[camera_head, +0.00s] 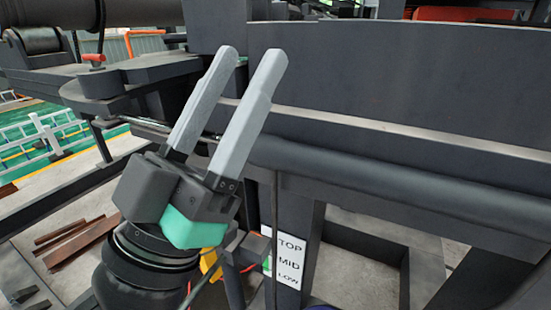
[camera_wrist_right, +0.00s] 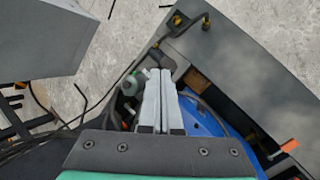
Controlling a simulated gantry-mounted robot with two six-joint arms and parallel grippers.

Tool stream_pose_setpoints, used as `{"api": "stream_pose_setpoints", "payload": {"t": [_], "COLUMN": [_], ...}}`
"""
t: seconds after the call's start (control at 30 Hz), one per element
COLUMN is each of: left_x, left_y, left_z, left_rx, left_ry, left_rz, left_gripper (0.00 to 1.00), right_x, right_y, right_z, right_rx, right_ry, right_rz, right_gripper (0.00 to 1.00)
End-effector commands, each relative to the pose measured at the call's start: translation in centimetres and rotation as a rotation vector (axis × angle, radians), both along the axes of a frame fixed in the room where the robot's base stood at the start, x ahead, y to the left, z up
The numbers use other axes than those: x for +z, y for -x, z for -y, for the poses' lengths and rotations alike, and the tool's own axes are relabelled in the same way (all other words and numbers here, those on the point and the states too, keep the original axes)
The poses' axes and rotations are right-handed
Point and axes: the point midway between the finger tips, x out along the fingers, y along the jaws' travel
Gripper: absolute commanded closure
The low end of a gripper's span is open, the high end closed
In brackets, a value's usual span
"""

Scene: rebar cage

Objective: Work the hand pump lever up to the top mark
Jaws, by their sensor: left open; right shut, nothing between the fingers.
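A white mark plate (camera_head: 289,262) reading TOP, MID and LOW stands on a dark post low in the middle of the head view. A thin dark rod (camera_head: 205,274) slants up toward the plate's left side; I cannot tell whether it is the pump lever. My left gripper (camera_head: 252,58) is open and empty, above and left of the plate, fingers pointing up and right. My right gripper (camera_wrist_right: 159,72) shows in the right wrist view, shut with nothing between its fingers. Beside its fingertips is a grey-green rounded part (camera_wrist_right: 130,84). The lever's height against the marks cannot be made out.
A long dark beam (camera_head: 400,180) crosses behind and right of my left gripper. Rusty bars (camera_head: 75,240) lie on the floor at left. In the right wrist view, a blue rounded body (camera_wrist_right: 205,118) lies beside the fingers, and a dark frame plate (camera_wrist_right: 235,75) stands to the right.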

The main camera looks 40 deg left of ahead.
Motion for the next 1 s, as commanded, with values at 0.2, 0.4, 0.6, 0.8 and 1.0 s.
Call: {"api": "stream_pose_setpoints", "payload": {"t": [0.2, 0.4, 0.6, 0.8, 1.0], "left_x": [-0.5, -0.6, -0.6, -1.1, -1.3], "left_y": [0.0, 0.0, 0.0, 0.0, 0.0], "left_z": [0.0, 0.0, 0.0, 0.0, 0.0], "left_rx": [0.0, 0.0, 0.0, 0.0, 0.0], "left_ry": [0.0, 0.0, 0.0, 0.0, 0.0], "left_rz": [0.0, 0.0, 0.0, 0.0, 0.0], "left_gripper": [0.47, 0.47, 0.47, 0.47, 0.47], "right_x": [-0.8, -1.2, -1.2, -2.0, -2.3], "right_y": [0.5, 0.8, 0.8, 1.3, 1.6], "right_z": [0.1, 0.1, 0.1, 0.2, 0.3], "right_rx": [-0.001, 0.0, 0.0, 0.0, -0.001], "right_ry": [0.0, 0.0, 0.0, 0.0, 0.0], "right_rz": [-0.001, 0.0, 0.0, 0.0, 0.0], "right_gripper": [1.0, 1.0, 1.0, 1.0, 1.0]}}
